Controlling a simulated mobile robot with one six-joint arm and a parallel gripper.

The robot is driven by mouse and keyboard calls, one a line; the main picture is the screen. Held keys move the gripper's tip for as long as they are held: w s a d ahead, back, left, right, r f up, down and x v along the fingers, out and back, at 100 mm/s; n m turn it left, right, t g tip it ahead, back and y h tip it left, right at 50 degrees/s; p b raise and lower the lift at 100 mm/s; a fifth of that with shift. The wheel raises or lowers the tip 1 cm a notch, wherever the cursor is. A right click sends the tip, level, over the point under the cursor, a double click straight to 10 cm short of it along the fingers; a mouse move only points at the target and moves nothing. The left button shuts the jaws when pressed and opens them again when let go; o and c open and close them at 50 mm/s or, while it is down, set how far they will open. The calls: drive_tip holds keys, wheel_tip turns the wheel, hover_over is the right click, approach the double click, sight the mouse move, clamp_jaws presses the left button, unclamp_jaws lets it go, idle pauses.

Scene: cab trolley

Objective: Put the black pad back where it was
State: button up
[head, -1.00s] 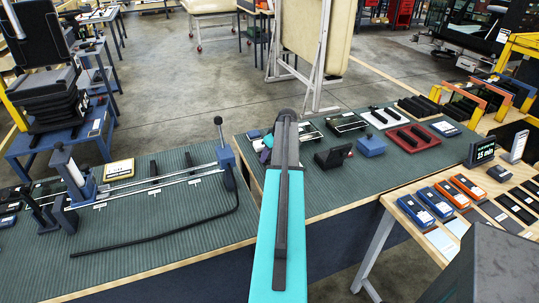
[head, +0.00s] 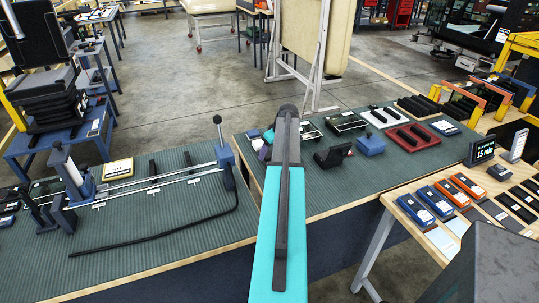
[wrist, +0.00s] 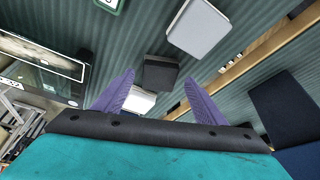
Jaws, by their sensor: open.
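In the wrist view a small black block (wrist: 160,73), perhaps the black pad, shows on the green ribbed mat between and beyond my fingertips. My gripper (wrist: 160,79) has two purple fingers spread apart, with nothing held between them. I cannot tell how far the block is from the fingers. A white piece (wrist: 138,101) lies just below it in the picture, partly behind the left finger. In the head view my arm hides most of the gripper; a bit of purple finger (head: 264,154) shows at its left. Several other black bars lie around, so which one is the pad is uncertain.
A grey box (wrist: 200,28) lies beyond the right finger, near the wooden bench edge (wrist: 270,45). In the head view a black holder (head: 333,156), a blue box (head: 371,145) and a red tray (head: 411,136) stand right of my arm. A lever rail (head: 160,181) lies left.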

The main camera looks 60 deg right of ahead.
drive_tip(key=d+b+v, duration=0.1)
drive_tip(key=b+v, duration=0.1)
drive_tip(key=v, duration=0.8)
drive_tip(key=shift+a, duration=0.45)
drive_tip(key=shift+r, duration=0.1)
